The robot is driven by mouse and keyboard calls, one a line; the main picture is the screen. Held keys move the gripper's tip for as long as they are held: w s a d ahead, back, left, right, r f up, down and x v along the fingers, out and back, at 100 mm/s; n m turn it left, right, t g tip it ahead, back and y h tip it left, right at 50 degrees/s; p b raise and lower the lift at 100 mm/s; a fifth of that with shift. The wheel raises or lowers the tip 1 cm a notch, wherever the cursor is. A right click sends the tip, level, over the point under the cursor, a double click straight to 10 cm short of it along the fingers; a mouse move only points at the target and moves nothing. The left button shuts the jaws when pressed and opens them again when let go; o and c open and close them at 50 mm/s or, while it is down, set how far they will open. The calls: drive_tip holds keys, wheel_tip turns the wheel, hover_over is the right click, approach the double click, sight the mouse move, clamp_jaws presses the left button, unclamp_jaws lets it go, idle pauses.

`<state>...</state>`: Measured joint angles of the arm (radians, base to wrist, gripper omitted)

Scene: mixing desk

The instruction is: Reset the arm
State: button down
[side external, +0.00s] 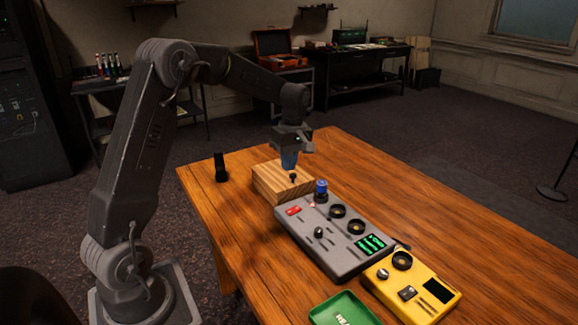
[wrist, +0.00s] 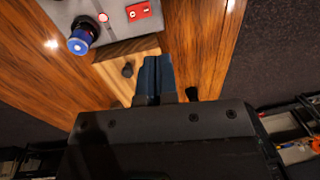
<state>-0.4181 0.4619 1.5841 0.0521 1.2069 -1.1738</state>
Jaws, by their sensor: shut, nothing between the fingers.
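My gripper (side external: 289,160) is above the light striped wooden block (side external: 270,182) on the desk. Its blue fingers are shut together and empty; they also show in the wrist view (wrist: 152,72). A small black peg or knob (side external: 293,178) stands on the block just below the fingertips in the side view. In the wrist view that peg (wrist: 127,70) lies to the left of the fingers, and a part of the block (wrist: 118,87) shows beneath. I cannot tell whether the fingertips touch anything.
The grey mixing panel (side external: 318,255) has a blue-topped knob (side external: 321,188) close to the block. A yellow device (side external: 440,295) and a green tray (side external: 325,312) are at the front. A black upright object (side external: 220,168) stands left of the block. The right side of the desk is clear.

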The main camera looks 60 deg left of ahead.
drive_tip(key=s+d+r+m+t, duration=0.3)
drive_tip(key=s+d+r+m, duration=0.55)
drive_tip(key=d, duration=0.35)
drive_tip(key=s+d+m+t, duration=0.4)
drive_tip(key=s+d+m, duration=0.3)
drive_tip(key=s, duration=0.6)
drive_tip(key=shift+s+d+r+m, duration=0.15)
drive_tip(key=shift+s+r+m, duration=0.15)
drive_tip(key=shift+m, duration=0.95)
